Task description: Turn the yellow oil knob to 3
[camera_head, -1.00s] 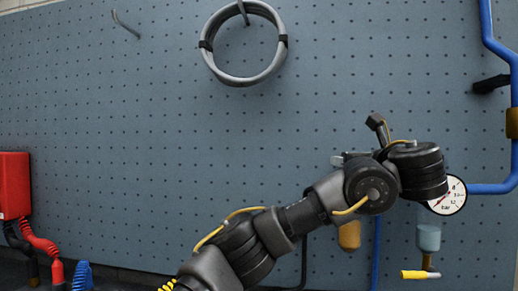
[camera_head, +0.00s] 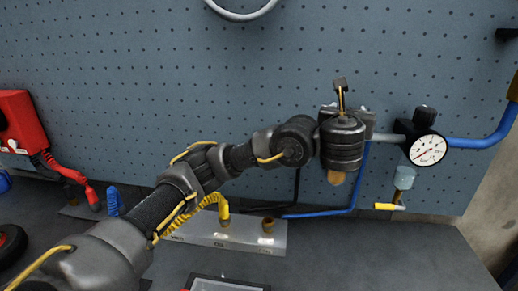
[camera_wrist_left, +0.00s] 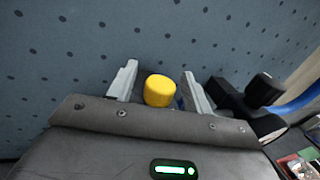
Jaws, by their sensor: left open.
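The yellow oil knob (camera_wrist_left: 159,90) shows in the left wrist view between the two pale fingers of my left gripper (camera_wrist_left: 162,86). The fingers are open, one on each side of the knob, and I cannot tell whether either touches it. No number scale on the knob can be read. In the head view my left gripper (camera_head: 343,140) is at the air unit on the wall, and its wrist hides the knob. An amber bowl (camera_head: 336,178) shows just below the wrist. My right gripper is not in view.
A round pressure gauge (camera_head: 428,150) with a black knob (camera_head: 425,116) above it is close right of my gripper. A clear bowl (camera_head: 404,177) and yellow lever (camera_head: 389,207) hang below. Blue pipe (camera_head: 480,141) runs right. A metal manifold (camera_head: 230,233) lies on the bench.

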